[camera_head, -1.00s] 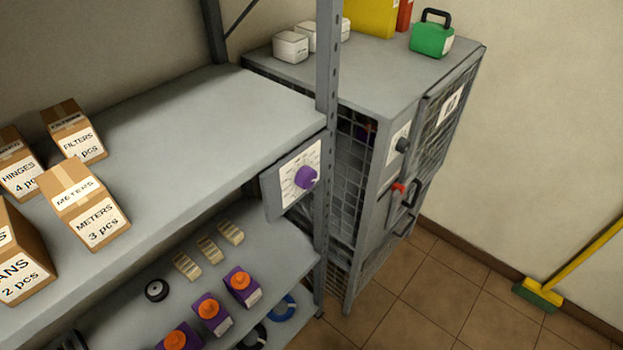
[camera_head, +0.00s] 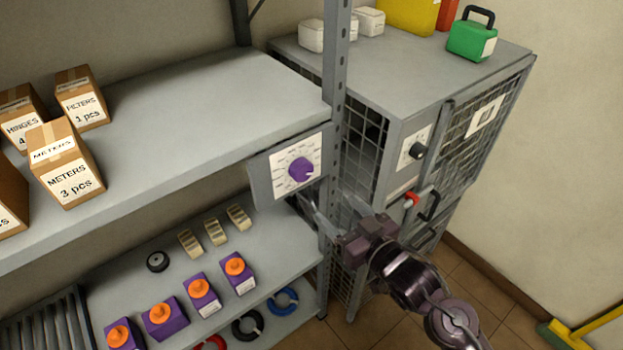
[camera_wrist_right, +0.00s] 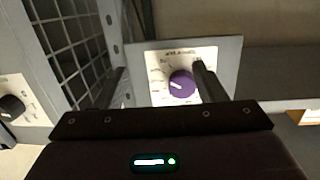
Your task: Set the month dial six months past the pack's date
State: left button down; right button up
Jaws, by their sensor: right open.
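The month dial is a purple knob (camera_head: 301,170) on a white printed plate (camera_head: 279,175), fixed to a grey panel at the shelf post. In the right wrist view the purple knob (camera_wrist_right: 182,84) sits between my fingers, farther off. The markings are too small to read. My right gripper (camera_head: 332,212) is open and empty, just below and right of the dial, apart from it as far as I can tell. Several purple packs with orange caps (camera_head: 202,292) stand on the lower shelf; their dates cannot be read. My left gripper is not in view.
Cardboard boxes (camera_head: 72,170) stand on the upper shelf (camera_head: 200,125). A green case (camera_head: 471,38) sits on the cabinet.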

jog(key=n+y, duration=0.1)
jog(key=y, duration=0.1)
send_near(305, 174)
jog(key=w, duration=0.1)
jog(key=p+x, duration=0.2)
jog(key=x, duration=0.4)
jog(key=shift+w+a, duration=0.15)
jog(key=shift+a, duration=0.3)
jog(key=shift+w+a+f, duration=0.1)
jog(key=shift+w+a, duration=0.3)
jog(key=shift+w, duration=0.05)
jog(key=c, duration=1)
jog(key=shift+o, duration=0.2)
jog(key=n, duration=0.5)
jog(key=o, duration=1)
jog(key=shift+c, duration=0.2)
